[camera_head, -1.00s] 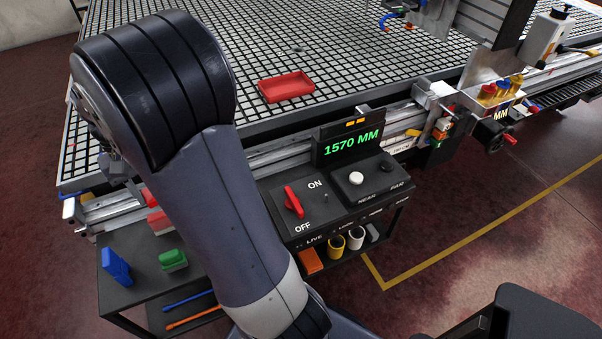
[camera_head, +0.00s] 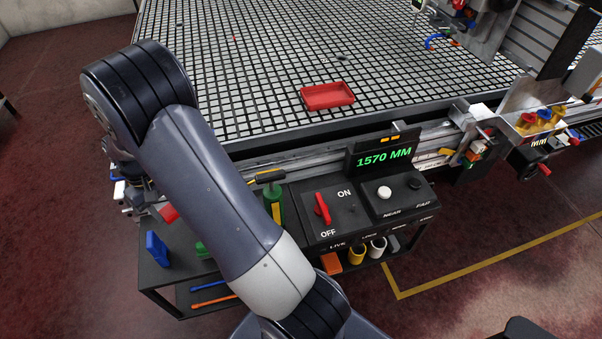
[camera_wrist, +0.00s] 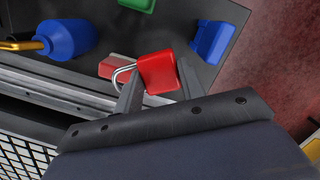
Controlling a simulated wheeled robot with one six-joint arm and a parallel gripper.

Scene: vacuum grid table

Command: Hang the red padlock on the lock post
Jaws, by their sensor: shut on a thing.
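The red padlock (camera_wrist: 157,72) with its silver shackle shows in the wrist view. My gripper (camera_wrist: 158,84) is shut on its body, one finger on each side, and the shackle points left. In the head view my arm hides the gripper; a red patch (camera_head: 169,213) shows beside the arm, and I cannot tell whether it is the padlock. The control box (camera_head: 330,222) has a red switch lever (camera_head: 322,209) between ON and OFF marks. A small dark stub (camera_head: 350,208) stands right of the lever; I cannot tell whether it is the lock post.
A black cart holds a blue block (camera_head: 157,249) and a green block (camera_head: 201,250). A red block (camera_wrist: 113,67) and a blue bottle (camera_wrist: 66,38) show in the wrist view. A red tray (camera_head: 327,96) lies on the grid table. A display (camera_head: 383,158) stands behind the box.

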